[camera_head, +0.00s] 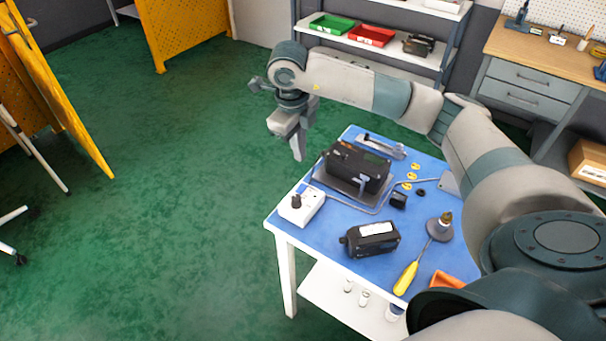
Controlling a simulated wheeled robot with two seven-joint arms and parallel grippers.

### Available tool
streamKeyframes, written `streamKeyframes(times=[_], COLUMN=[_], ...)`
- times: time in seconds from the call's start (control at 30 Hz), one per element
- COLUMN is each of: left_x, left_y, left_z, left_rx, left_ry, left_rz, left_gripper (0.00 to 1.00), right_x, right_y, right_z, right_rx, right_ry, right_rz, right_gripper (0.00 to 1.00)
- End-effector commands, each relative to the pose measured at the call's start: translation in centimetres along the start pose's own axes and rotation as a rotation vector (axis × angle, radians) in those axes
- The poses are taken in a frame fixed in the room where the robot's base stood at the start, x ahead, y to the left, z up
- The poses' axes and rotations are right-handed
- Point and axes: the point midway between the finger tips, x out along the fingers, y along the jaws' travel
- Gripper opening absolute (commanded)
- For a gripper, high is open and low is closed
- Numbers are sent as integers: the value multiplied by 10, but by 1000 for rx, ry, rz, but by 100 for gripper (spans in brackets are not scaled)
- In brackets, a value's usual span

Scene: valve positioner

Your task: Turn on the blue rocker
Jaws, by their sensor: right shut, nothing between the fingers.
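I cannot make out a blue rocker; it may be too small or hidden. A white box (312,204) with a black knob (296,201) stands at the left corner of the blue-topped table (335,220). A black valve positioner (355,168) sits on a grey plate at the middle of the table. My right gripper (299,155) points down above the table's far left edge, shut and empty. It appears apart from the box and the positioner. My left gripper is not in view.
A second black device (370,239), a yellow-handled screwdriver (406,278), a grey cone-shaped part (440,229) and yellow discs (408,186) lie on the table. A shelf with green (332,25) and red (372,36) bins stands behind.

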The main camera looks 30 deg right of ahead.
Motion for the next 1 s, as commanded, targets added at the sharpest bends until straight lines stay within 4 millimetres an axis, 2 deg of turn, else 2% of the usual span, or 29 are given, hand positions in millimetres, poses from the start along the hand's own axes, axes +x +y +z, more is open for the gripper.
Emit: streamKeyframes(times=[0.4,0.6,0.8,1.0], left_x=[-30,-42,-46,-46], left_y=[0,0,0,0], left_z=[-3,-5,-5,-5], left_rx=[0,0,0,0], left_ry=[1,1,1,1], left_rz=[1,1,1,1], left_gripper=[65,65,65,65], right_x=[70,97,111,113], right_y=[0,0,0,0], right_z=[-1,0,0,0], right_rx=[0,-1,0,-1], right_ry=[5,2,1,0], right_rz=[1,1,-1,-1], right_gripper=[0,0,0,0])
